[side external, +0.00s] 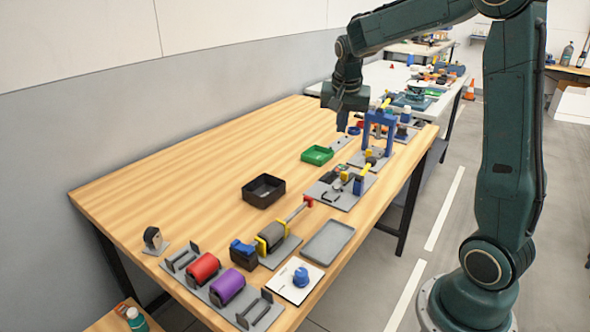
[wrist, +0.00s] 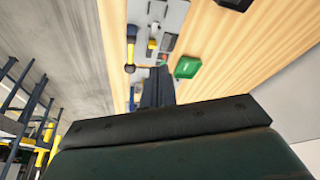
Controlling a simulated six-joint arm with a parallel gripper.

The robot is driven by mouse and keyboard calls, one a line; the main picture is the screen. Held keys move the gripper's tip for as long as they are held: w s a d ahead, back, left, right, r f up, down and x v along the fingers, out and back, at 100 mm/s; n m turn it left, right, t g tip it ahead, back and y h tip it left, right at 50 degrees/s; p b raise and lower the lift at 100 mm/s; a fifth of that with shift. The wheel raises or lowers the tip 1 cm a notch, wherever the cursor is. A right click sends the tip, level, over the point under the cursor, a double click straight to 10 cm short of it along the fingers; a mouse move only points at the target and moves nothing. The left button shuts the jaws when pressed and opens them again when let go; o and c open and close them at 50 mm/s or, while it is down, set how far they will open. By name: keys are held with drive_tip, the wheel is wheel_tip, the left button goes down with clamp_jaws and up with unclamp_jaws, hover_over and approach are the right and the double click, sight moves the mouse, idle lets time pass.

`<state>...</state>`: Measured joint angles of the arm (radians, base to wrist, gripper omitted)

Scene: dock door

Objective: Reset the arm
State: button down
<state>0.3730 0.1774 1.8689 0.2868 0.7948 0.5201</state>
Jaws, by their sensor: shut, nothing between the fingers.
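My gripper (side external: 342,124) hangs pointing down above the far part of the wooden table (side external: 150,190), to the left of a blue frame-like stand (side external: 379,130). It is shut and empty, apart from the things on the table as far as I can tell. In the wrist view my gripper (wrist: 157,88) shows as dark fingers close together, with the table behind them. The green tray (side external: 317,155) lies below it on the table, and also shows in the wrist view (wrist: 187,67).
A black tray (side external: 263,190), a grey tray (side external: 328,242), and a red roller (side external: 203,267) and purple roller (side external: 227,287) in a rack stand along the table. A fixture plate (side external: 341,190) lies near the right edge. The table's left half is mostly clear. A wall runs behind it.

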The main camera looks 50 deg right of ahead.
drive_tip(key=s+a+r+n+t+y, duration=0.1)
drive_tip(key=s+a+r+n, duration=0.25)
drive_tip(key=a, duration=0.25)
drive_tip(key=s+a+r+n+t, duration=0.1)
drive_tip(key=s+a+r+n, duration=0.15)
drive_tip(key=s+a, duration=0.35)
drive_tip(key=s+a+f+n+t+y, duration=0.1)
drive_tip(key=s+a+f+n+y, duration=0.1)
drive_tip(key=s+a+n, duration=0.5)
drive_tip(key=s+a, duration=0.2)
drive_tip(key=s, duration=0.2)
drive_tip(key=shift+s+f, duration=0.15)
drive_tip(key=shift+f, duration=0.2)
drive_tip(key=shift+a, duration=0.1)
